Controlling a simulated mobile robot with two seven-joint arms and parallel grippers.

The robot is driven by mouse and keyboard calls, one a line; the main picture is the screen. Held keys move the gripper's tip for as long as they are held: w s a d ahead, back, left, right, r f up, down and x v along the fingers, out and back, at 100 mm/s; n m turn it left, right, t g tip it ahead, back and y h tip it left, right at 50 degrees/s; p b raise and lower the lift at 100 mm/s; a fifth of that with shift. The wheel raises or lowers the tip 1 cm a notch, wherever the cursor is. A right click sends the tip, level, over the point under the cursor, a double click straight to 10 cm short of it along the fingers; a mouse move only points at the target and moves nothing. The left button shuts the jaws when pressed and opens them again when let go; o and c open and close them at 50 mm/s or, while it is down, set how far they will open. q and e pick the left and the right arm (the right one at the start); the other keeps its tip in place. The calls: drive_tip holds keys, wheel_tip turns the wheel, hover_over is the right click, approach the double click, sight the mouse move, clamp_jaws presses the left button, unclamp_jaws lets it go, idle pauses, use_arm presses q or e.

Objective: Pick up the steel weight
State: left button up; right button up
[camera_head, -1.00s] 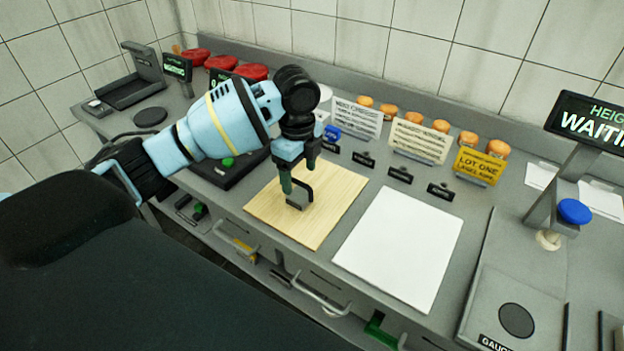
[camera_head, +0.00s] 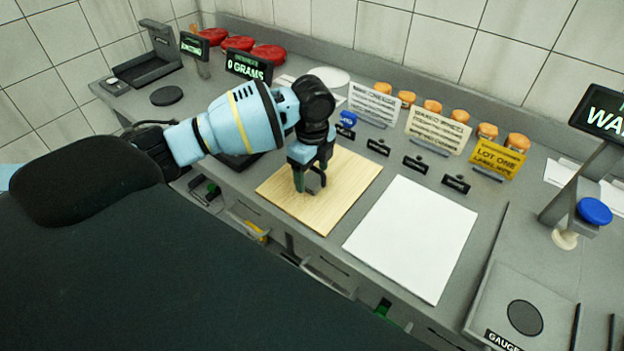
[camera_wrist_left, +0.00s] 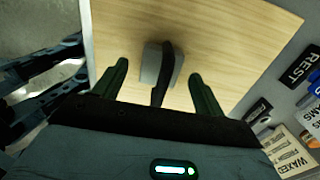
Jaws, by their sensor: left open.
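The steel weight, a small grey block with a dark upright handle, stands on the pale wooden board (camera_head: 345,200). In the left wrist view the weight (camera_wrist_left: 150,64) lies just beyond and between my fingertips, and the bare board (camera_wrist_left: 230,40) shows around it. My left gripper (camera_head: 311,180) is low over the board, pointing down, and mostly hides the weight in the head view. In the left wrist view the gripper (camera_wrist_left: 158,82) is open, with one finger on each side of the handle's line. My right gripper is not in view.
A white sheet (camera_head: 412,238) lies right of the board. Small black label holders (camera_head: 415,165) and sign cards (camera_head: 438,130) stand behind, with several orange-topped jars (camera_head: 487,131).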

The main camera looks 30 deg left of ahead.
use_arm(q)
wheel_tip(320, 180, down, 2)
drive_tip(key=shift+f, duration=0.1)
drive_tip(key=shift+w, duration=0.1)
drive_tip(key=c, duration=1.4)
drive_tip(key=shift+r, duration=0.7)
wheel_tip(320, 180, up, 3)
drive_tip(key=shift+f, duration=0.2)
drive_tip(key=s, duration=1)
drive_tip(key=s+r, duration=0.1)
drive_tip(key=s, duration=0.5)
drive_tip(key=shift+d+r+p, duration=0.1)
drive_tip(key=shift+d+p, duration=0.1)
drive_tip(key=shift+p, duration=0.2)
